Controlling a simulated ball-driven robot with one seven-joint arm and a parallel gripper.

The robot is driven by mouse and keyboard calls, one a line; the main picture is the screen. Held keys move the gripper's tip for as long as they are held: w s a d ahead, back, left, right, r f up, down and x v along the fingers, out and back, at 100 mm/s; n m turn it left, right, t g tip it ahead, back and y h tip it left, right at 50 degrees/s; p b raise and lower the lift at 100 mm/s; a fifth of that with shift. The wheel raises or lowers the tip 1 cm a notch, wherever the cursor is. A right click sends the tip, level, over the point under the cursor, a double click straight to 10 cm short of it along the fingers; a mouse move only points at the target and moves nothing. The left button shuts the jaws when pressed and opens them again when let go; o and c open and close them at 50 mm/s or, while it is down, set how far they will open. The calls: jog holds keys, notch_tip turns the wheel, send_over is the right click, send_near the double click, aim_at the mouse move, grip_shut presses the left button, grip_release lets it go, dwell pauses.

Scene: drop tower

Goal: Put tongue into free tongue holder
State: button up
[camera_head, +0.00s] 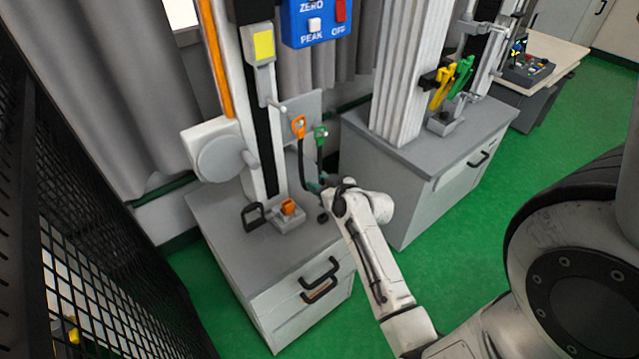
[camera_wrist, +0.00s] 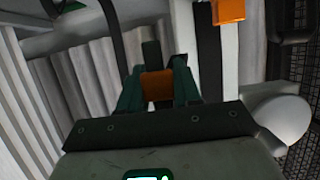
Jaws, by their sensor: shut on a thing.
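My gripper (camera_head: 315,187) is low in front of the near drop tower, at the cabinet's right side. In the wrist view its dark green fingers (camera_wrist: 157,86) are shut on an orange piece (camera_wrist: 156,84) with a dark bar beyond it, seemingly part of a tongue. In the head view, an orange-topped tongue (camera_head: 298,127) and a green-topped tongue (camera_head: 320,137) stand upright beside the tower, their dark lower parts reaching down near my gripper. I cannot tell which tongue the held piece belongs to. A free tongue holder is not clearly visible.
The near cabinet (camera_head: 225,245) carries the tower, a white disc (camera_head: 220,158) and an orange block (camera_head: 289,206) on its base. A second tower has yellow (camera_head: 444,88) and green tongues (camera_head: 464,72). A mesh fence (camera_head: 95,270) stands left. Green floor (camera_head: 450,240) is clear between.

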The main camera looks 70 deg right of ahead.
jog(key=shift+f+b, duration=4.2)
jog(key=shift+f, duration=0.95)
jog(key=shift+f+b, duration=0.2)
jog(key=shift+b, duration=0.1)
jog(key=o, duration=0.9)
jog(key=v, duration=1.1)
jog(key=shift+w, duration=0.1)
